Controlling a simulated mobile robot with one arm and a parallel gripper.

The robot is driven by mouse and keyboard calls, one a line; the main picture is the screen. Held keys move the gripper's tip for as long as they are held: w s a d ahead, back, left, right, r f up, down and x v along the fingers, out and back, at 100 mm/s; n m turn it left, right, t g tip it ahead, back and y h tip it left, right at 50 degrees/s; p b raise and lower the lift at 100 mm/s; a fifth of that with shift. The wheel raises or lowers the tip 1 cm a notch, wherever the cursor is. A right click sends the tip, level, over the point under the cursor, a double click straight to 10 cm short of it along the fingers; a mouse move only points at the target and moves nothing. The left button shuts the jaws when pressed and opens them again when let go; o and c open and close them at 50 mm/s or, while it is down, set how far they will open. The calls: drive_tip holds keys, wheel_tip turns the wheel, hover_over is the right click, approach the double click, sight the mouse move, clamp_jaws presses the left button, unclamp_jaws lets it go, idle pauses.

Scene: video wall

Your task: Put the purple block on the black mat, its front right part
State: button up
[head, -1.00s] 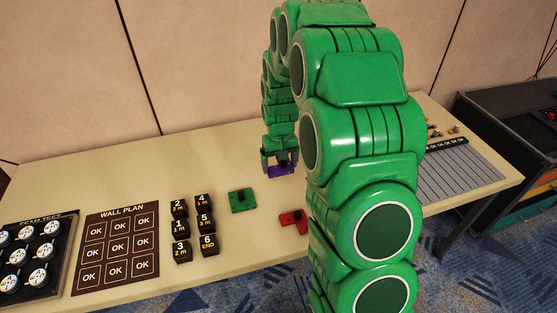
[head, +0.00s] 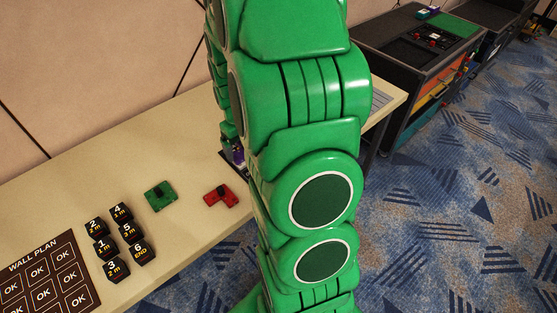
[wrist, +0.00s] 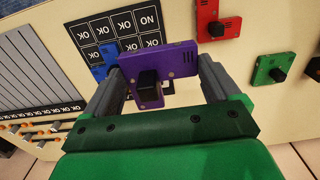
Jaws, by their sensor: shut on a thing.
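The purple block (wrist: 157,60) with a black knob is held between the fingers of my gripper (wrist: 158,72) in the wrist view. A small purple part of the block (head: 238,151) shows beside my arm in the head view. Behind the block lies the black mat (wrist: 104,28), marked with several OK cells. The block hides part of the mat, and I cannot tell whether it touches it. A blue block (wrist: 105,62) lies on the mat, partly behind my left finger. In the head view my arm hides most of the mat and gripper.
A red block (head: 221,196) and a green block (head: 160,196) lie on the table. Several numbered black blocks (head: 119,241) and the brown wall plan (head: 40,280) stand further left. In the wrist view a grey striped panel (wrist: 30,70) and small orange-and-white parts (wrist: 45,133) lie left.

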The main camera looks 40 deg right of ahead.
drive_tip(key=s+d, duration=0.3)
drive_tip(key=s, duration=0.4)
drive_tip(key=s+d, duration=0.3)
drive_tip(key=s, duration=0.4)
drive_tip(key=shift+w+d+f, duration=1.25)
drive_tip(key=shift+w+f, duration=0.35)
drive_tip(key=shift+w, duration=0.35)
drive_tip(key=shift+w+d+f, duration=1.25)
drive_tip(key=shift+w+f, duration=0.4)
drive_tip(key=shift+w, duration=0.25)
drive_tip(key=shift+w+d+f, duration=1.25)
drive_tip(key=shift+w+f, duration=0.35)
drive_tip(key=shift+w, duration=0.35)
drive_tip(key=shift+f, duration=1.65)
drive_tip(key=o, duration=1)
drive_tip(key=shift+f, duration=0.1)
drive_tip(key=shift+c, duration=0.2)
